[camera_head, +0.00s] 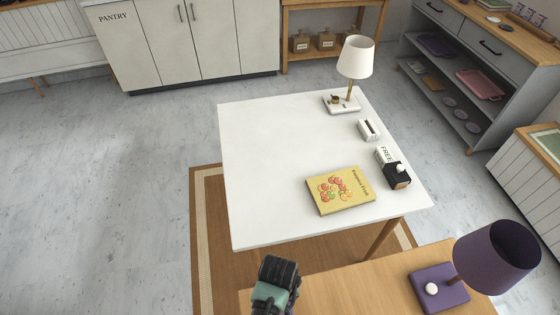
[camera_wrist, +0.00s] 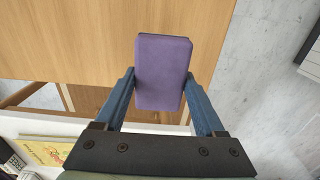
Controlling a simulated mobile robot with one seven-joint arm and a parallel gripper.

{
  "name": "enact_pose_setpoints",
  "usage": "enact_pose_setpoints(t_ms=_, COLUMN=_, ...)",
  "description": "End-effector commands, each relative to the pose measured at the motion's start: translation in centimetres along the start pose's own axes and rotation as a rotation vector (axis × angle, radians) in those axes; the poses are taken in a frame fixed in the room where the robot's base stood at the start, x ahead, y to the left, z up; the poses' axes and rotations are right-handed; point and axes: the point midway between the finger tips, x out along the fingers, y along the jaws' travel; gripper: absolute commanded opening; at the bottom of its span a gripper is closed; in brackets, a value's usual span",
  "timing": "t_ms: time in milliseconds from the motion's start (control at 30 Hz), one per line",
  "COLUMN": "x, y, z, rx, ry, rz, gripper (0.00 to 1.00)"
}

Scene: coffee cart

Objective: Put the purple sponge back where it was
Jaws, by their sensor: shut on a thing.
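The purple sponge (camera_wrist: 163,60) is a rounded block with a dark layer along its edge. My gripper (camera_wrist: 162,88) is shut on it, with one blue finger on each side, in the wrist view. Behind the sponge lies the wooden tabletop (camera_wrist: 70,40); I cannot tell whether the sponge touches it. In the head view the end of my arm shows at the bottom, left of the wooden tabletop (camera_head: 350,290), and the sponge cannot be made out there.
A purple lamp (camera_head: 495,255) stands on the wooden table's right. The white table (camera_head: 270,160) beyond holds a yellow book (camera_head: 340,190), a black box (camera_head: 397,176), a small white object (camera_head: 369,129) and a white lamp (camera_head: 355,58). Shelves (camera_head: 480,80) stand at right. The white table's left half is clear.

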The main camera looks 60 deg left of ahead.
Motion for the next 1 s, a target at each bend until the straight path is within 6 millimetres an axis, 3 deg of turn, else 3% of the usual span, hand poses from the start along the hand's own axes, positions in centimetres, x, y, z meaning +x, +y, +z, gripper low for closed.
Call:
enact_pose_setpoints(t_ms=433, x=5.1, y=0.0, z=0.0, rx=0.004, ry=-0.001, rz=-0.001, gripper=0.19)
enact_pose_setpoints(t_ms=900, x=6.0, y=0.1, z=0.0, rx=0.004, ry=0.000, rz=0.000, gripper=0.19)
enact_pose_setpoints(t_ms=933, x=5.8, y=0.1, z=0.0, rx=0.005, ry=0.001, rz=0.000, gripper=0.77)
enact_pose_setpoints(t_ms=1000, x=5.8, y=0.1, z=0.0, rx=0.005, ry=0.001, rz=0.000, gripper=0.89)
